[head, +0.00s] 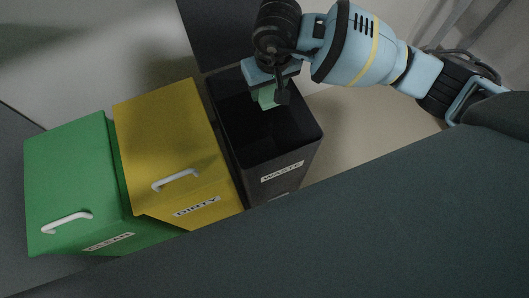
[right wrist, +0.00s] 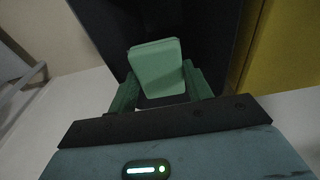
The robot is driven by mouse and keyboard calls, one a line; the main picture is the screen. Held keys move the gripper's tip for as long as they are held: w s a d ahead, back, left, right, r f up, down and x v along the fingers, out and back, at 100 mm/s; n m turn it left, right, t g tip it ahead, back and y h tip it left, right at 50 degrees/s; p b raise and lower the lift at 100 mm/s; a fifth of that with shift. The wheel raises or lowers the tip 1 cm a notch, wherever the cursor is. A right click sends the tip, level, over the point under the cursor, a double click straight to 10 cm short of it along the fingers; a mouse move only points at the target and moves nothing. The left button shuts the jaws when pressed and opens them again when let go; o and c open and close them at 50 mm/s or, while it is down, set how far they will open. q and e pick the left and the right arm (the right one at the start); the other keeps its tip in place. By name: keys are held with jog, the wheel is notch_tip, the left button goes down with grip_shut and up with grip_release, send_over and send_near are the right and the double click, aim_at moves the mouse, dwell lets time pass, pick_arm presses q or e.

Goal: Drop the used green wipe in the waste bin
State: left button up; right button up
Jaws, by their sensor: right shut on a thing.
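The green wipe (head: 267,96) is a small pale green block held by my right gripper (head: 270,92). It also shows in the right wrist view (right wrist: 157,70), between the two dark green fingers. My right gripper is shut on it. The waste bin (head: 272,150) is black, open at the top and labelled WASTE. In the head view the wipe and fingers appear over the bin's opening, toward its far part. How high they are relative to the rim is hard to tell. My left gripper is not in view.
A yellow bin (head: 170,140) labelled DIRTY, with a closed lid and white handle, stands just left of the waste bin. A green bin (head: 75,180) labelled CLEAN, also lidded, stands left of that. Open floor (head: 350,130) lies right of the waste bin.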

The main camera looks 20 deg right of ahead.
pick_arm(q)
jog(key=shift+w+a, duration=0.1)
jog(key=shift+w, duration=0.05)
pick_arm(e)
jog(key=shift+f, duration=0.15)
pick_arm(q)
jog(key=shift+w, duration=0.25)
pick_arm(e)
jog(key=o, duration=1)
jog(key=r, duration=0.2)
jog(key=r+p, duration=0.1)
jog(key=r, duration=0.1)
jog(key=s+r, duration=0.1)
jog(key=r, duration=0.1)
jog(key=shift+r, duration=0.2)
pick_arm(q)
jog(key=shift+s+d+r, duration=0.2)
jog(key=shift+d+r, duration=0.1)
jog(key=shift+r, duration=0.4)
pick_arm(e)
jog(key=shift+s+r, duration=0.1)
jog(key=shift+r, duration=0.6)
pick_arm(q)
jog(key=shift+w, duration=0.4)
